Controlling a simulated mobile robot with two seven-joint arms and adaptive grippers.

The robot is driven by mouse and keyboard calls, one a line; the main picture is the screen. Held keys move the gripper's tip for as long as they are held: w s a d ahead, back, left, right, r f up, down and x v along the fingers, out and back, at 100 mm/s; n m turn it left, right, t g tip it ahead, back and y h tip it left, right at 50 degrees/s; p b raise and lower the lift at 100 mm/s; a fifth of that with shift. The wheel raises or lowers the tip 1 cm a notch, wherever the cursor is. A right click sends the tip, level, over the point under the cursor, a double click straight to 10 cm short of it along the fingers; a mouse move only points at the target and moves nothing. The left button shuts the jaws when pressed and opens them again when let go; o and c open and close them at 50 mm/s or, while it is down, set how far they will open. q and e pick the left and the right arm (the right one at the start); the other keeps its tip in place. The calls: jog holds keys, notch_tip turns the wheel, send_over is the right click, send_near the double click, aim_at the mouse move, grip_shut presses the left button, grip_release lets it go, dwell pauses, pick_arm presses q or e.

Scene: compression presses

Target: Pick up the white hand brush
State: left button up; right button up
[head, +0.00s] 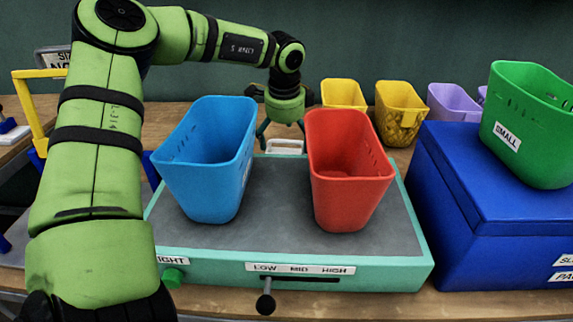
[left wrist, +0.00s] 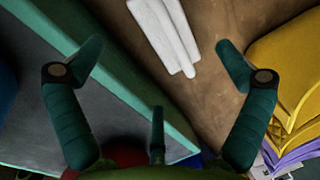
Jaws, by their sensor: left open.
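The white hand brush (head: 285,147) shows in the head view behind the teal-edged platform, between the blue and red bins, partly hidden by the platform. In the left wrist view the brush (left wrist: 165,32) lies on the brown wooden table, at the top centre. My left gripper (head: 283,132) hangs from above over the brush, pointing down. In the left wrist view my left gripper (left wrist: 158,50) has its dark green fingers spread wide, with nothing between them. The brush lies a little beyond the fingertips in that view. My right gripper is in neither view.
A blue bin (head: 208,160) and a red bin (head: 347,170) stand on the grey-topped platform (head: 280,208), close in front of my left gripper. Yellow bins (head: 401,113) and a purple bin (head: 452,103) stand behind right. A green bin (head: 530,125) sits on a blue box (head: 470,210).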

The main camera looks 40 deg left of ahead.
aim_at(287, 152)
pick_arm(q)
jog(key=f, duration=0.3)
jog(key=w+f+p, duration=0.1)
jog(key=f, duration=0.1)
jog(key=shift+a, duration=0.4)
jog(key=shift+w+f, duration=0.15)
jog(key=shift+f, duration=0.4)
jog(key=c, duration=1.3)
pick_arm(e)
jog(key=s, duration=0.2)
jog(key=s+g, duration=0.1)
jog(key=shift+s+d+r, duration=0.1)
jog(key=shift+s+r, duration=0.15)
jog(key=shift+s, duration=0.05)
